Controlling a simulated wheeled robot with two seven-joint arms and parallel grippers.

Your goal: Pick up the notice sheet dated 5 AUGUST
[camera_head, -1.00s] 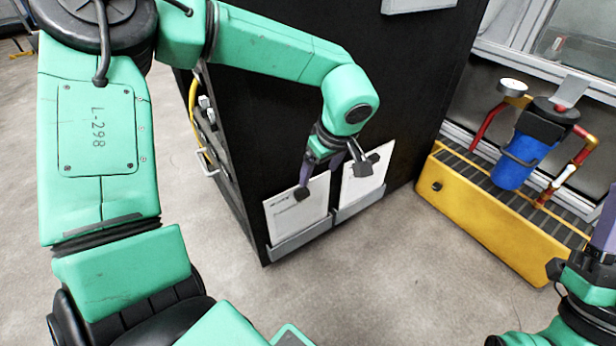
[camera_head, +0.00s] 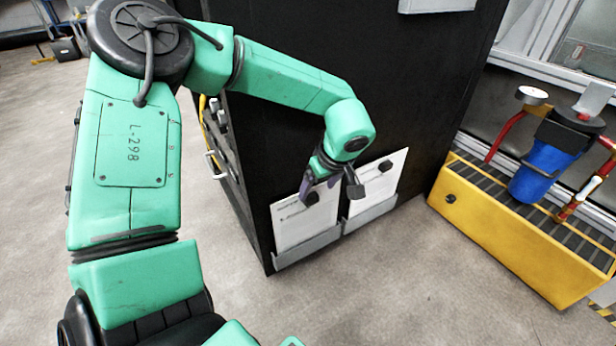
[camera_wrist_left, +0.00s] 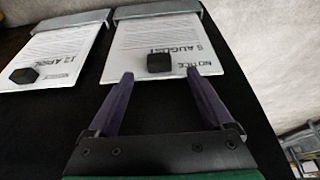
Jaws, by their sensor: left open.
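The 5 AUGUST notice sheet (camera_wrist_left: 150,32) shows upside down at the top middle of the left wrist view, with a black block (camera_wrist_left: 159,62) on it. In the head view this is the left white sheet (camera_head: 292,226), upright on the black panel, its lower edge in a grey holder (camera_head: 307,248). My left gripper (camera_head: 330,190) is open beside its upper part and hides some of the panel. In the wrist view my fingertips (camera_wrist_left: 160,74) flank the black block and overlap the sheet's near edge. Nothing is held. My right gripper is out of view.
A second sheet, dated 12 APRIL (camera_wrist_left: 50,52), is beside it; in the head view it is the right sheet (camera_head: 375,192), with its own block and holder. A yellow base (camera_head: 520,245) carrying a blue canister (camera_head: 543,170) stands at the right. The floor before the panel is clear.

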